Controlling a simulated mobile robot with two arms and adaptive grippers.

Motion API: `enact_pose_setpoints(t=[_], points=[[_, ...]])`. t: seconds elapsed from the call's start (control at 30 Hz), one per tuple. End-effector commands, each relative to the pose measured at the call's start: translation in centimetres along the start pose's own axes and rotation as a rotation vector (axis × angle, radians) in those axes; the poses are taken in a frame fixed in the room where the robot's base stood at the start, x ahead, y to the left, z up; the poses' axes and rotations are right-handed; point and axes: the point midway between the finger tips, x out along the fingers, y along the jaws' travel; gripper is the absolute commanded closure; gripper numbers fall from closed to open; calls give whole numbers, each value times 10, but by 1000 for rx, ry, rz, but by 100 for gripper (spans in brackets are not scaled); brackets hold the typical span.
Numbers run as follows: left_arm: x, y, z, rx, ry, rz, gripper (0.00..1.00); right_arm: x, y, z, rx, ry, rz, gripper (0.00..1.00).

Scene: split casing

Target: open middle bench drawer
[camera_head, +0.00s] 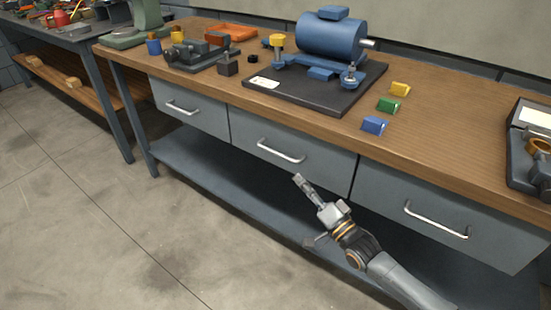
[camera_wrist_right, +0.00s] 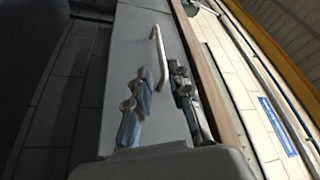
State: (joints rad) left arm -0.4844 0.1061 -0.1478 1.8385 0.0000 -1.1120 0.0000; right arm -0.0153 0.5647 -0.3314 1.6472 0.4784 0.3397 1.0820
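The middle bench drawer (camera_head: 325,168) is a grey front below the wooden top and looks closed. Its silver bar handle (camera_head: 281,152) shows in the head view, and a bar handle (camera_wrist_right: 159,50) also shows in the right wrist view. My right gripper (camera_head: 298,179) is just below and right of the middle handle in the head view, apart from it. In the right wrist view, the right gripper's fingers (camera_wrist_right: 160,76) are spread, with the handle beyond the gap between them. Nothing is held. My left gripper is in neither view.
A left drawer (camera_head: 205,115) and a right drawer (camera_head: 480,245) flank the middle one, both closed. On the benchtop (camera_head: 450,135) stand a blue motor (camera_head: 331,38) on a dark plate and small coloured blocks. A lower shelf (camera_head: 225,175) runs underneath. The floor in front is clear.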

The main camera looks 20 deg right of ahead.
Motion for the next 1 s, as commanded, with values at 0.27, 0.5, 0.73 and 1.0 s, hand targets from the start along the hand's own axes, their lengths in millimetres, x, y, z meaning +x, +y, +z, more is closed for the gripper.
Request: enact_pose_setpoints(t=[0.27,0.5,0.73,1.0], points=[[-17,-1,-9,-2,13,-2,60,54,0,0,-2,2,-1,80],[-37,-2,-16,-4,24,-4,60,100,1,0,-4,1,1,80],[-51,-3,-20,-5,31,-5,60,124,2,0,-3,0,4,80],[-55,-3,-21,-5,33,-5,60,129,1,0,-3,-1,5,80]])
